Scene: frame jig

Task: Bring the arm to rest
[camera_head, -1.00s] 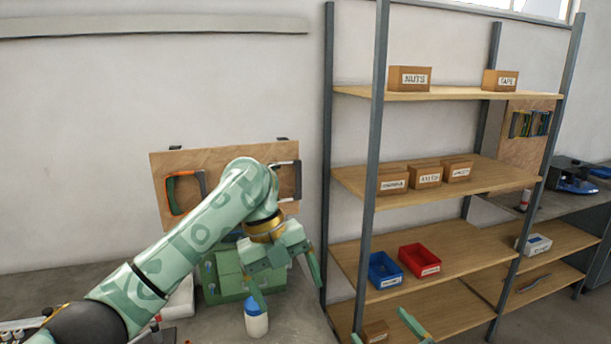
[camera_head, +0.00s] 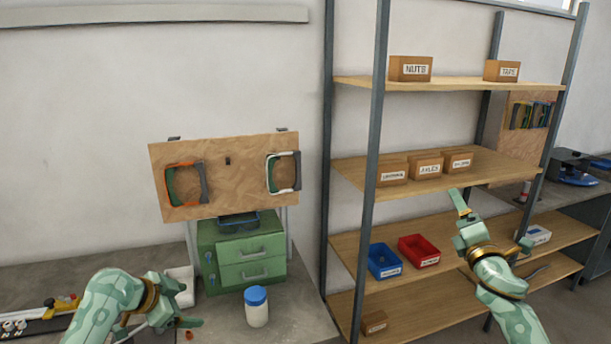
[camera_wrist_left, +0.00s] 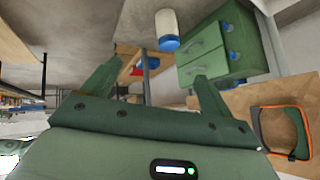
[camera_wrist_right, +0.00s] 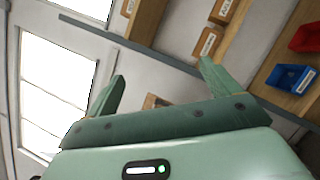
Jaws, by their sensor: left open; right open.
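My left arm is low at the left of the head view, over the bench. Its gripper (camera_head: 187,300) is open and empty, to the left of the white bottle with a blue cap (camera_head: 256,308). It also shows open in the left wrist view (camera_wrist_left: 157,68), with nothing between its fingers. My right arm comes up from the lower right. Its gripper (camera_head: 491,220) is open and empty in front of the shelf unit. In the right wrist view (camera_wrist_right: 162,68) its fingers are apart with nothing between them.
A green drawer cabinet (camera_head: 240,252) stands on the bench below a wooden tool board (camera_head: 228,186). The shelf unit (camera_head: 367,180) holds labelled boxes, a blue bin (camera_head: 384,262) and a red bin (camera_head: 419,251). A white tray (camera_head: 181,284) is close to my left gripper.

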